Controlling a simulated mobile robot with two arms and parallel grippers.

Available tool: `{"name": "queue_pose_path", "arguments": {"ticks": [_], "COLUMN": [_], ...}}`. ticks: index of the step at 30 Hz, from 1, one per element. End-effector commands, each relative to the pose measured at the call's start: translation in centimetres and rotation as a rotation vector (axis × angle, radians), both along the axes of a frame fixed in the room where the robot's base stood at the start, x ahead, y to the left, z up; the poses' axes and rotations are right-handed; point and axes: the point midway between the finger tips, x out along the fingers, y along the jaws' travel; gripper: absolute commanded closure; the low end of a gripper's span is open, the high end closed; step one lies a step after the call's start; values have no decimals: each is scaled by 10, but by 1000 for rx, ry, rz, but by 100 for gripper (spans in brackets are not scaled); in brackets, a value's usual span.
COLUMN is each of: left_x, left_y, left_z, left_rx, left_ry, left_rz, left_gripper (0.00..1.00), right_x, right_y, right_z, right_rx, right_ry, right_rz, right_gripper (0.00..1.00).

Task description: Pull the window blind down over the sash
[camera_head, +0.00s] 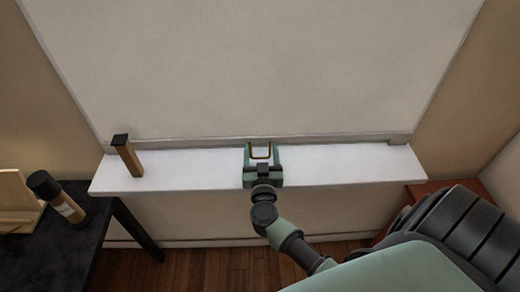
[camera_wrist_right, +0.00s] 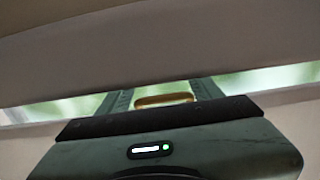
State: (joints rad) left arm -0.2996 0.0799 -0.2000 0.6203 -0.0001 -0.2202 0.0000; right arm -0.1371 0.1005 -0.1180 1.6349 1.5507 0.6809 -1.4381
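The pale window blind (camera_head: 255,70) hangs down over the window to just above the white sill. Its lower edge also shows in the wrist view (camera_wrist_right: 160,55), with a thin bright strip of window pane (camera_wrist_right: 270,77) below it. A gold pull loop (camera_head: 261,157) is at the blind's bottom middle. My right gripper (camera_head: 260,149) is at the loop, over the sill, with one finger on each side, and appears shut on it. In the wrist view the loop (camera_wrist_right: 163,99) spans the space between the fingers. My left gripper is not in view.
The white sill (camera_head: 200,168) carries an upright wooden post with a black top (camera_head: 127,155) at left. A dark table (camera_head: 50,245) at lower left holds a black-capped bottle (camera_head: 55,196) and a wooden piece (camera_head: 15,200). A reddish-brown surface (camera_head: 425,190) is at right.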

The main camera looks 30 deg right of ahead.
Motion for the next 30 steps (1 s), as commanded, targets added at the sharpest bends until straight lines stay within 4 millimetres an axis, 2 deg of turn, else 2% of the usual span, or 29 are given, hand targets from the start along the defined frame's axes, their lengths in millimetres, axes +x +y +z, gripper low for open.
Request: {"name": "queue_pose_path", "arguments": {"ticks": [10,21,25,30], "left_x": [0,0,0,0], "left_y": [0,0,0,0], "left_z": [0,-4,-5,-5], "left_rx": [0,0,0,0], "left_ry": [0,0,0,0], "left_rz": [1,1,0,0], "left_gripper": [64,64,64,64], "right_x": [-3,-54,-64,-68], "right_y": [3,33,39,41], "right_z": [0,-2,-1,1], "right_rx": [1,2,2,0], "right_ry": [1,2,1,-1], "right_rz": [3,1,1,0], "right_gripper": [34,34,34,34]}}
